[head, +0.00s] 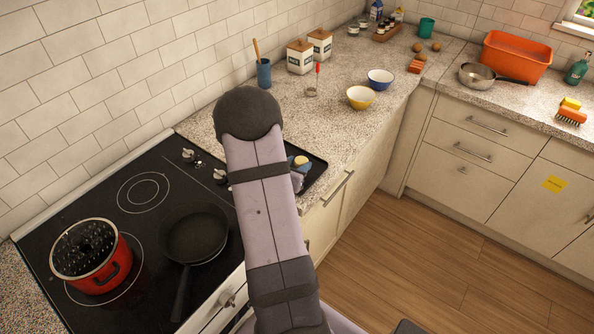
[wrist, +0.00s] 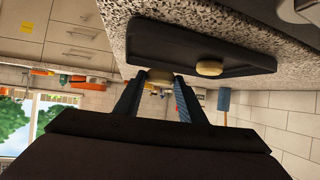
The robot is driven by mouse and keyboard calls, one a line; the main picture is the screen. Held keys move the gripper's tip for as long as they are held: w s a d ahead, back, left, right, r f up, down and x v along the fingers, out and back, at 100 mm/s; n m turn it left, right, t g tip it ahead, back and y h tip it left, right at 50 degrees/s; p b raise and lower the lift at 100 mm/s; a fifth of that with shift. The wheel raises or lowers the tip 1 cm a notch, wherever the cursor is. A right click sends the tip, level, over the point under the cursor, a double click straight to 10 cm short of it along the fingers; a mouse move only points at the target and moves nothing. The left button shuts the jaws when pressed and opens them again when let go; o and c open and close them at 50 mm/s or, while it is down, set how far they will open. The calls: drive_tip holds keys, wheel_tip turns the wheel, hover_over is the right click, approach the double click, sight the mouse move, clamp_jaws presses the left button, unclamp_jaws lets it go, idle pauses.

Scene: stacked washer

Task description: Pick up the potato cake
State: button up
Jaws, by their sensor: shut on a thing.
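My gripper (wrist: 159,84) is shut on a pale round potato cake (wrist: 159,74), which sits between the two blue-grey fingertips in the wrist view. A second pale cake (wrist: 209,68) lies on the dark tray (wrist: 180,42). The held cake is close to the tray; I cannot tell whether it still touches it. In the head view my arm hides most of the gripper and part of the tray (head: 318,170). One yellowish cake (head: 301,160) shows beside the arm there; I cannot tell which of the two it is.
A black pan (head: 195,236) and a red pot (head: 90,258) stand on the stove left of my arm.

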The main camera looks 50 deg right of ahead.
wheel_tip(320, 180, up, 7)
idle(0.4)
